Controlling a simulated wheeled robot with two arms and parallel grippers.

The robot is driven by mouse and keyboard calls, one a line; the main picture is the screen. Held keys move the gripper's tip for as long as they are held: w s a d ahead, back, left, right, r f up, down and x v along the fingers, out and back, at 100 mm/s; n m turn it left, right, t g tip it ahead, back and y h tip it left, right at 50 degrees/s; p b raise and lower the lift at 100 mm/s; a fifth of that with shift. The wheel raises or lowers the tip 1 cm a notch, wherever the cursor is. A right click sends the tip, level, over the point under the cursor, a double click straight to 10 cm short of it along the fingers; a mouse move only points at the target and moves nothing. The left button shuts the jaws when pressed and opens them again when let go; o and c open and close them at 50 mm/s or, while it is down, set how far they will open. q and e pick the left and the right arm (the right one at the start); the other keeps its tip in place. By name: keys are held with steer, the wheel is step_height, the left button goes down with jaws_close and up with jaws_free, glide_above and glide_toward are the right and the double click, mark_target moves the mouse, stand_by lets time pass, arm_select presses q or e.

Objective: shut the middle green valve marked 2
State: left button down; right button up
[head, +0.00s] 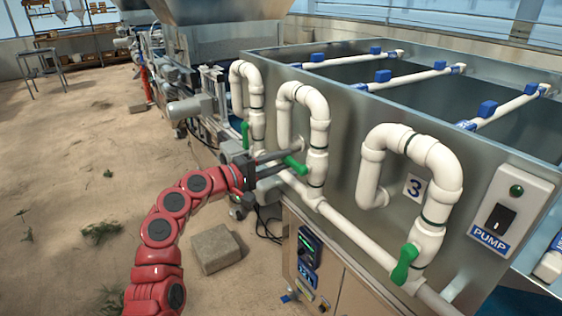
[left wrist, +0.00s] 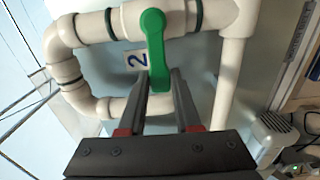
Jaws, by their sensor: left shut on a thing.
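The middle green valve handle (head: 295,166) is on the white pipe loop (head: 318,140) between two similar loops. In the left wrist view the handle (left wrist: 153,45) lies crosswise to its pipe, beside a label marked 2 (left wrist: 136,60). My left gripper (head: 292,155) reaches in from the left, and its two fingers are closed around the free end of the handle. The fingers (left wrist: 162,84) hide part of that end. My right gripper is not in view.
Another green handle (head: 404,264) is on the near loop by the label 3 (head: 414,187), and one (head: 245,135) is on the far loop. A pump switch box (head: 508,210) is at right. A concrete block (head: 214,249) lies on the sandy ground below my arm.

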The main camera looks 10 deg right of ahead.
arm_select(q)
steer(key=c, duration=0.6)
jaws_free()
steer(key=v, duration=1.7)
steer(key=shift+a+b, duration=0.15)
steer(key=shift+b, duration=0.15)
steer(key=shift+s, duration=0.1)
